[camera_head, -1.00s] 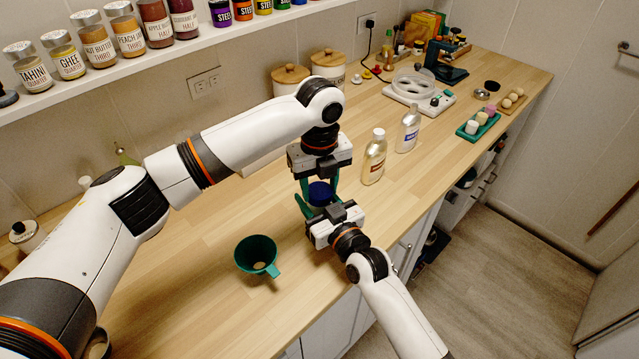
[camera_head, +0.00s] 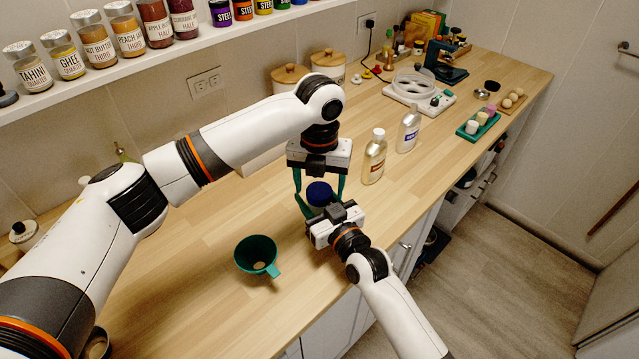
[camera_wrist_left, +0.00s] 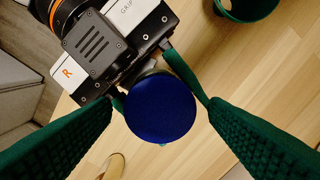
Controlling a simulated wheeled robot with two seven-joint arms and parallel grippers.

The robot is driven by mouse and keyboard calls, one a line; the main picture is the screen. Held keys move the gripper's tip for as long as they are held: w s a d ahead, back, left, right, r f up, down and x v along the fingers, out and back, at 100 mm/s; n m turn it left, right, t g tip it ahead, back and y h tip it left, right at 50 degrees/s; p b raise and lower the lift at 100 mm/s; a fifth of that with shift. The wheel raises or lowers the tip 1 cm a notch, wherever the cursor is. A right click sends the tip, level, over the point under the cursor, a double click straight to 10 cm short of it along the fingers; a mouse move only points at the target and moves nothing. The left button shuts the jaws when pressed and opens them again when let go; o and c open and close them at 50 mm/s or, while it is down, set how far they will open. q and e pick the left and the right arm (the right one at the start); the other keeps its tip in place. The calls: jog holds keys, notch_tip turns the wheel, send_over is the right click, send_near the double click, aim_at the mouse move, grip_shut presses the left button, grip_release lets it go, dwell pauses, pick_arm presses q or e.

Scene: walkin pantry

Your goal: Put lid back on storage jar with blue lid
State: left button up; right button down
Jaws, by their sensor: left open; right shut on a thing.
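The blue lid (camera_head: 319,193) sits over the top of the storage jar near the counter's front edge. In the left wrist view the lid (camera_wrist_left: 160,106) looks flat and round, hiding most of the jar. How well it is seated cannot be seen. My left gripper (camera_head: 319,188) points down from above, open, with one green finger on each side of the lid and gaps between. My right gripper (camera_head: 312,208) is shut on the jar below the lid, coming from the front. It also shows in the left wrist view (camera_wrist_left: 145,82).
A green funnel (camera_head: 257,254) stands on the counter (camera_head: 205,300) to the left. Two bottles (camera_head: 374,157) (camera_head: 408,129) stand to the right, with two wooden-lidded canisters (camera_head: 328,64) (camera_head: 289,77) behind. A shelf of jars (camera_head: 95,48) runs along the wall.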

pick_arm(q)
notch_tip(320, 180, up, 4)
jog(key=shift+r, duration=0.1)
jog(key=shift+c, duration=1.4)
jog(key=n, duration=0.5)
jog(key=shift+r, duration=0.3)
jog(key=n, duration=0.6)
jog(key=shift+r, duration=0.35)
jog(key=n, duration=0.4)
jog(key=shift+r, duration=0.2)
jog(key=n, duration=0.5)
jog(key=shift+r+n, duration=0.35)
jog(key=shift+n, duration=0.05)
jog(key=n, duration=0.3)
jog(key=shift+r+n, duration=0.2)
jog(key=shift+n, duration=0.1)
jog(key=n, duration=0.4)
jog(key=shift+r+n, duration=0.25)
jog(key=shift+n, duration=0.05)
